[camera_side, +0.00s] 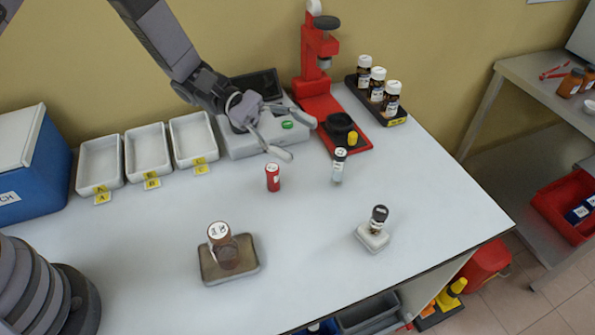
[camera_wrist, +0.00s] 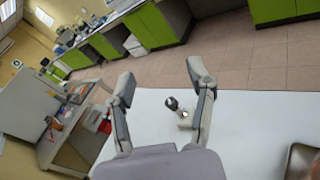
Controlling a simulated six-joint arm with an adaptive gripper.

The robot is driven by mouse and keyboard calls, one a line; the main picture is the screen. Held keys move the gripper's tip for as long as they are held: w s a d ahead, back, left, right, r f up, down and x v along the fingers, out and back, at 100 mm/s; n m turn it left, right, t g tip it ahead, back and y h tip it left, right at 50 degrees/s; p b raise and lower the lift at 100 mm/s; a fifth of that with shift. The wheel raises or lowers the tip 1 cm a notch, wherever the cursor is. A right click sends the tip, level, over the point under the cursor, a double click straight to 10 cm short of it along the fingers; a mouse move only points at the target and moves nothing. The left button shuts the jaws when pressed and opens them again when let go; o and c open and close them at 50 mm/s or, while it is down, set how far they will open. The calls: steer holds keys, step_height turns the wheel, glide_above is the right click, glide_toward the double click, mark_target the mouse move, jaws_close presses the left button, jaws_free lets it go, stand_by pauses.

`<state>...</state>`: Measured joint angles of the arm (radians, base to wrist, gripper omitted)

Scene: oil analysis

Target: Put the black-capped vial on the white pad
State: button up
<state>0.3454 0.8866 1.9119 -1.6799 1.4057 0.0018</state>
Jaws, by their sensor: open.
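A small vial with a black cap (camera_side: 379,213) stands on the white pad (camera_side: 372,240) at the right front of the table, apparently upright. In the wrist view, the black cap (camera_wrist: 171,102) and the white pad (camera_wrist: 184,123) show between and beyond my fingers. A second, clear vial with a dark cap (camera_side: 338,169) stands on the bare table behind the pad. My gripper (camera_side: 299,139) is open and empty, raised at the back of the table, behind and to the left of both vials. Its two spread fingers (camera_wrist: 160,77) show in the wrist view.
White trays (camera_side: 147,152), a device, a red press (camera_side: 318,65) and a bottle rack (camera_side: 400,119) line the back.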

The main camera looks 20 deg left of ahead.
steer(key=s+a+r+m+y, duration=0.75)
steer(key=s+a+r, duration=0.25)
steer(key=a+r, duration=0.3)
steer(key=s+a+r+m+t+y, duration=0.2)
steer(key=s+a+t+y, duration=0.2)
steer(key=a, duration=0.6)
steer(key=s+a+r+m+t+y, duration=0.1)
steer(key=s+a+t+y, duration=0.3)
steer(key=a, duration=0.6)
steer(key=s+m, duration=0.1)
steer(key=s, duration=0.1)
steer(key=shift+s+a+r+t+y, duration=0.15)
steer(key=shift+s+r+t+y, duration=0.2)
steer(key=shift+s+t, duration=0.05)
